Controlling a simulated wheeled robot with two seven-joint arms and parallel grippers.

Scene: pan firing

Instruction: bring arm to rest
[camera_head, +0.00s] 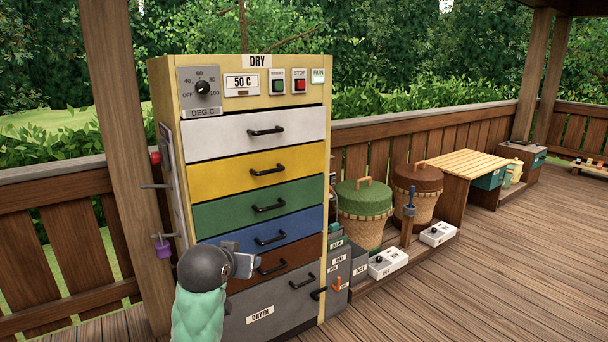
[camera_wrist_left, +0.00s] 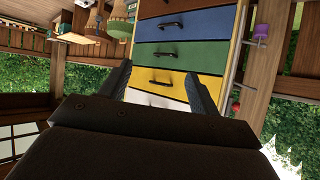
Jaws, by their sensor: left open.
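My left gripper (camera_head: 243,264) is in front of the dryer's lower drawers in the head view, at the end of my arm from the bottom left. In the left wrist view its two fingers (camera_wrist_left: 159,70) stand wide apart with nothing between them. The dryer cabinet (camera_head: 326,220) has white, yellow, green, blue, brown and grey drawers, all looking closed. The arm partly hides the blue, brown and grey ones. The dryer appears upside down in the left wrist view (camera_wrist_left: 192,48). My right gripper is not in view.
A wooden post (camera_head: 113,130) and a purple padlock (camera_head: 163,248) are left of the dryer. Lidded baskets (camera_head: 364,215) and white control boxes (camera_head: 388,262) stand to its right. A slatted bench (camera_head: 458,164) is farther right. The deck (camera_head: 510,265) at right is clear.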

